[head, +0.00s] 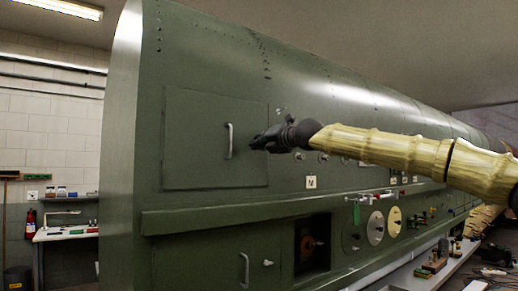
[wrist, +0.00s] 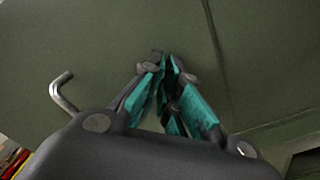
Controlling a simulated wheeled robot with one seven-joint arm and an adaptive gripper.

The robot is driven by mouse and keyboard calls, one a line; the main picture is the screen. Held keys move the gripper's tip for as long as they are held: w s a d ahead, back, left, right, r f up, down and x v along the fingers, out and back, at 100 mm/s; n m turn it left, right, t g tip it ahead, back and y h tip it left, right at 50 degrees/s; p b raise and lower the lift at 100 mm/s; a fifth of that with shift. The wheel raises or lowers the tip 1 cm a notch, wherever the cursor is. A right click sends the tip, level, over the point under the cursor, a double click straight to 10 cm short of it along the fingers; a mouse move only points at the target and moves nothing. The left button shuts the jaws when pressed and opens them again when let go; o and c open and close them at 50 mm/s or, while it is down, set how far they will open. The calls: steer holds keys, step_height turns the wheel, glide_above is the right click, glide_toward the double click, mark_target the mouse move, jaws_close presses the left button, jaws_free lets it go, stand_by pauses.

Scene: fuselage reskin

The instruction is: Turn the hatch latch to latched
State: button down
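The large upper hatch (head: 200,170) is a closed square panel in the green fuselage side, with an upright metal handle (head: 229,141) near its right edge. A small fitting (head: 280,111) sits just right of the hatch's edge; I cannot tell whether it is the latch or how it is turned. My gripper (head: 252,143) is in front of the hatch's right edge, just right of the handle. In the wrist view, the teal-padded fingers of my gripper (wrist: 168,64) come together at their tips with nothing seen between them. A bent metal rod (wrist: 62,93) shows to their left.
A ledge (head: 215,214) runs below the hatch. Under it are a lower panel with a handle (head: 244,269), a small knob (head: 268,263) and a dark square opening (head: 312,245). A marked tag (head: 311,182) and several dials lie to the right. A workbench (head: 65,232) stands at left.

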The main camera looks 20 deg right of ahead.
steer(key=shift+d+f+m+b, duration=0.1)
steer(key=shift+f+m+b, duration=0.05)
steer(key=shift+m+b, duration=1.95)
steer(key=shift+d+f+m+b, duration=0.15)
steer(key=shift+m+b, duration=1.5)
steer(key=shift+m, duration=0.85)
steer(key=shift+a, duration=0.1)
steer(key=c, duration=1.7)
jaws_free()
steer(key=shift+w, duration=0.1)
steer(key=shift+o, duration=0.2)
steer(key=shift+r, duration=0.1)
steer(key=v, duration=1.2)
